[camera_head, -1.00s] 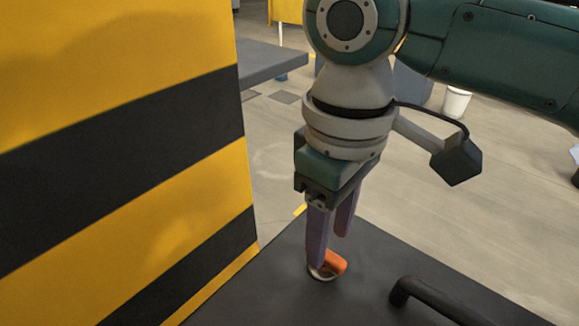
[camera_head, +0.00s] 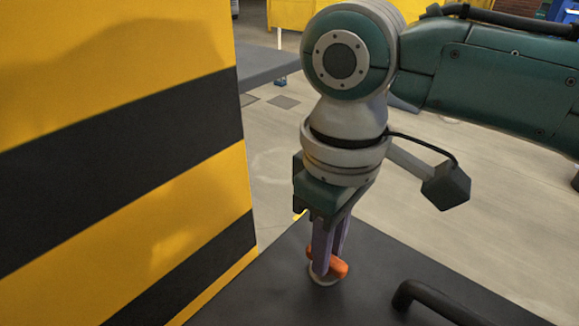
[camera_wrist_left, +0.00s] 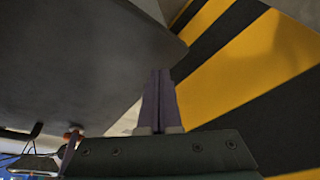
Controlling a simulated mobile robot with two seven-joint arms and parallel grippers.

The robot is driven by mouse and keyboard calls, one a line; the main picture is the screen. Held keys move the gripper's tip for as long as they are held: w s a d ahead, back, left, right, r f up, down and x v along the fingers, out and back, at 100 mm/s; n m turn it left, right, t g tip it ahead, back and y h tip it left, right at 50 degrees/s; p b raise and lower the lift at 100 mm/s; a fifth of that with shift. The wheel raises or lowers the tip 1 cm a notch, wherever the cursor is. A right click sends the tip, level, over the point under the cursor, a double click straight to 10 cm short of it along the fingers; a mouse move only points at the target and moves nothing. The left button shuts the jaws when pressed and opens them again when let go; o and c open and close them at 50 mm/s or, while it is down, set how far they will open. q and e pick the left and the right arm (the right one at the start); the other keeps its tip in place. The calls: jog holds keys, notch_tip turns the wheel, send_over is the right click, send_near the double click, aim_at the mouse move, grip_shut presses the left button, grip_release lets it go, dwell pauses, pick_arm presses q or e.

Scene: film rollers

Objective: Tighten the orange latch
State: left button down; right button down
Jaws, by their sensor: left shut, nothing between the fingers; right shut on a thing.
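The orange latch (camera_head: 339,268) sits in a round metal ring on the dark panel top in the head view. My right gripper (camera_head: 328,262) points down over it, with its purple fingers shut on the latch; parts of the latch show on either side of a finger. A small orange spot, apparently the latch (camera_wrist_left: 75,133), shows at the lower left of the left wrist view. My left gripper (camera_wrist_left: 160,100) is shut and empty, with its purple fingers together beside the dark panel. It is not in the head view.
The dark panel (camera_head: 262,290) carries a black handle (camera_head: 430,297) right of the latch. A tall yellow-and-black striped surface (camera_head: 120,170) stands close on the left. Open floor (camera_head: 500,200) lies beyond the panel.

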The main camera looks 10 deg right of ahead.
pick_arm(q)
jog(key=shift+r, duration=0.1)
dwell(0.3)
jog(key=shift+d+r+p, duration=0.1)
jog(key=shift+r+p, duration=0.7)
jog(key=shift+p, duration=0.05)
pick_arm(e)
jog(key=shift+r+m, duration=0.2)
jog(key=shift+m, duration=0.2)
jog(key=m+p, duration=0.4)
jog(key=p, duration=0.1)
jog(key=shift+r, duration=0.1)
jog(key=m+p, duration=0.2)
jog(key=m, duration=0.1)
jog(key=shift+m+p, duration=0.3)
jog(key=shift+p, duration=0.1)
jog(key=m+p, duration=0.1)
jog(key=m, duration=0.1)
jog(key=m+p, duration=0.1)
jog(key=m, duration=0.1)
jog(key=shift+f+m, duration=0.2)
jog(key=shift+m, duration=0.1)
pick_arm(q)
notch_tip(320, 180, up, 11)
jog(key=shift+f+p, duration=0.2)
jog(key=shift+p, duration=0.25)
pick_arm(e)
jog(key=m, duration=0.4)
jog(key=shift+f, duration=0.1)
